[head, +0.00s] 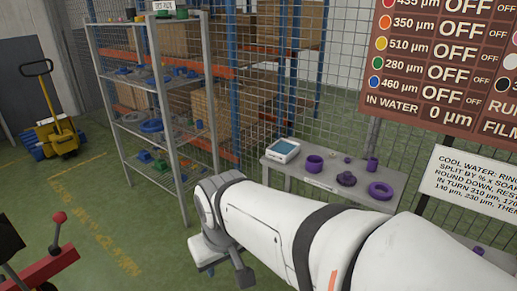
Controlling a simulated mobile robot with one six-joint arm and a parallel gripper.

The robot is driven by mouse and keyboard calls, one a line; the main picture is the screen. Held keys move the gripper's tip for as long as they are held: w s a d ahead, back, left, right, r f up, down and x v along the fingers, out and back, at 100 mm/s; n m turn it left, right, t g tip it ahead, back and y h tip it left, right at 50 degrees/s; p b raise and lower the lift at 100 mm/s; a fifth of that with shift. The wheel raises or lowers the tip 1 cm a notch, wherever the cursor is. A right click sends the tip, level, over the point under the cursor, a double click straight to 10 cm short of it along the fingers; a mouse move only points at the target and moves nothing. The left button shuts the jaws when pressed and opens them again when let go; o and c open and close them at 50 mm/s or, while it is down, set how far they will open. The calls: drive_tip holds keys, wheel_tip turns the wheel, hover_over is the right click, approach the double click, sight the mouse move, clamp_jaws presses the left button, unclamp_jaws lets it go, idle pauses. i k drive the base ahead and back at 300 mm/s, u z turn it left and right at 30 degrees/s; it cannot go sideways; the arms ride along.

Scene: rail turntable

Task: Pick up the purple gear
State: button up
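Several purple parts stand on a small grey table (285,174) right of centre. One is a dark purple flanged piece (346,179) with a raised hub, which looks most like a gear, though teeth are too small to make out. Beside it are a wide purple collar (314,164), a flat purple ring (380,190) and a small purple cylinder (372,164). My white arm crosses the foreground. My gripper (226,272) hangs at its far end, low and left of the table, apart from the purple parts. Its fingers are too unclear to tell open from shut.
A wire shelf rack (187,150) with blue and green parts stands left of the table. A scale-like box (283,151) sits on the table's left end. A mesh fence is behind. A yellow pallet truck (57,135) and a red machine (42,270) are left, with open green floor between.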

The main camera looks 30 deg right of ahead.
sight(347, 179)
drive_tip(key=u, duration=0.05)
drive_tip(key=i, duration=2.45)
drive_tip(key=z, duration=3.6)
drive_tip(key=i, duration=1)
drive_tip(key=u, duration=0.1)
